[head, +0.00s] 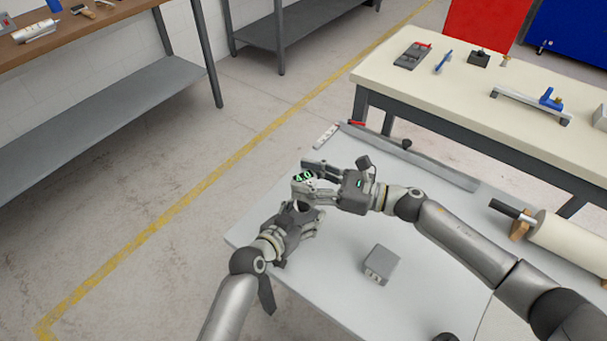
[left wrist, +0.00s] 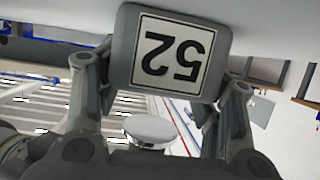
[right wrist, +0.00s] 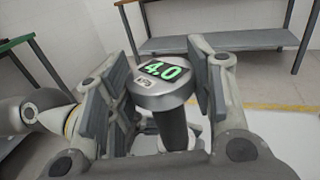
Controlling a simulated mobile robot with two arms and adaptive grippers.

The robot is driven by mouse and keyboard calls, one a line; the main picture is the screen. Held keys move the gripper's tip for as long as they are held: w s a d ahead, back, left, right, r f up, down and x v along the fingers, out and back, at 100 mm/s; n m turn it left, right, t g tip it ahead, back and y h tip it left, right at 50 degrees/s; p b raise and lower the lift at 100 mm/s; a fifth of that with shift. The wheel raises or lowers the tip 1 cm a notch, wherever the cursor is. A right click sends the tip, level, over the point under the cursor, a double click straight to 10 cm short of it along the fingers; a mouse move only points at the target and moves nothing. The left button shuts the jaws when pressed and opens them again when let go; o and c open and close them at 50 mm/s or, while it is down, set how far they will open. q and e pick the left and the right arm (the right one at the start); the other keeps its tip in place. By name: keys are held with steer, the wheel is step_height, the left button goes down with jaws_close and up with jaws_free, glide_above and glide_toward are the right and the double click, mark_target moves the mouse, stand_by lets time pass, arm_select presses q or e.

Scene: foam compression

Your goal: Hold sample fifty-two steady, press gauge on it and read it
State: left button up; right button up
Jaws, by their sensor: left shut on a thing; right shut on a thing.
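Sample fifty-two is a grey block (left wrist: 205,20) with a white label reading 52, upside down in the left wrist view. My left gripper (head: 300,208) is shut on it, with fingers at both sides (left wrist: 165,105). The gauge (head: 303,177) has a round pale head and a dark stem; its green display reads 4.0 kPa in the right wrist view (right wrist: 162,72). My right gripper (head: 316,176) is shut on the gauge, pads on either side of its head (right wrist: 163,90). The sample is hidden in the head view, and I cannot tell whether the gauge's foot touches it.
A second grey block (head: 378,264) stands free on the pale table (head: 330,285), right of my left gripper. A long grey bar (head: 430,167) and a white strip (head: 326,135) lie at the back. A cream roll (head: 575,240) is at the right. A bench with tools (head: 395,70) stands behind.

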arm_select(q)
steer(key=o, duration=1.1)
steer(key=shift+c, duration=0.2)
